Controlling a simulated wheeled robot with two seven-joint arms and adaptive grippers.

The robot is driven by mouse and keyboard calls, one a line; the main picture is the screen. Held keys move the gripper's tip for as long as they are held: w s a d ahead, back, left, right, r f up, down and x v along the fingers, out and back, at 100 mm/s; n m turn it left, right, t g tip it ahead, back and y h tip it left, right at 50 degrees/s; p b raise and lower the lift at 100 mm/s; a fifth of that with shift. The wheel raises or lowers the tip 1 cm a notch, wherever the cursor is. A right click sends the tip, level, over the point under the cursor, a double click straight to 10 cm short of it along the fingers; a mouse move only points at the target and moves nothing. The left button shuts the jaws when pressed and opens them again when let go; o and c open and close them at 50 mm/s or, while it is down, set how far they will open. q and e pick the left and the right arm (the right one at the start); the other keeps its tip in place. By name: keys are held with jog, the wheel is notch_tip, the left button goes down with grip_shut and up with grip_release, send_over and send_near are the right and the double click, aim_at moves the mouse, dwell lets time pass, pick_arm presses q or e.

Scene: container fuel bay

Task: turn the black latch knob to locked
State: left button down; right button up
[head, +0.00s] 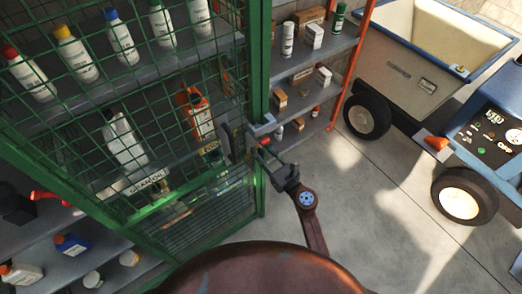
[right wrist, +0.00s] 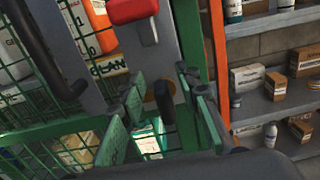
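My right gripper (right wrist: 160,90) is open, with one finger on each side of the knob. A gap shows beside the knob; I cannot tell whether either finger touches it. In the head view my right gripper (head: 271,164) is at the door's right edge, just below the red piece, and I cannot make out the knob there. My left gripper is not in view.
A red piece (right wrist: 132,10) is above the knob, and a black door handle (right wrist: 45,50) is to its left. Bottles stand behind the mesh (head: 120,90). Shelves with boxes (head: 318,45) and an orange post (head: 350,65) stand right. The floor (head: 370,190) is clear.

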grip_shut()
dwell(0.4)
jog(key=shift+a, duration=0.15)
